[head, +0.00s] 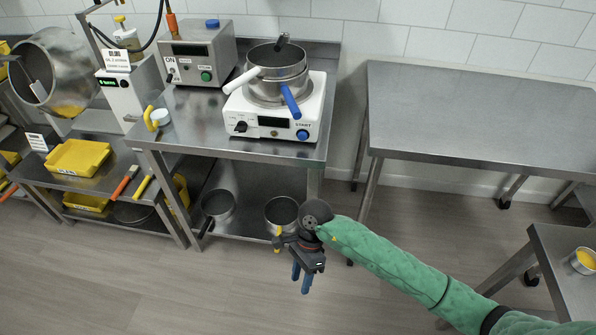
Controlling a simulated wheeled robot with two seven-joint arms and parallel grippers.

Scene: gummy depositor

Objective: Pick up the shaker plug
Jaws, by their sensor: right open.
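My right gripper (302,287) hangs at the end of the green-sleeved arm, in front of the middle steel table's lower shelf. Its two blue fingers point down, apart, with nothing between them. I cannot make out a shaker plug for certain. A white machine (274,127) marked START, with a blue knob, stands on the middle table and carries stacked steel pans (277,62); I cannot tell whether it is the shaker. An orange-ended black cable (172,27) hangs above the grey control box (199,52); I cannot tell whether that end is a plug. My left gripper is out of view.
The right steel table (470,100) is bare. Two pots (218,204) (281,212) sit on the middle table's lower shelf. A yellow tray (78,157) is at left. A small table (562,262) holding a yellow-filled cup (584,261) is at right. Floor (180,290) in front is clear.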

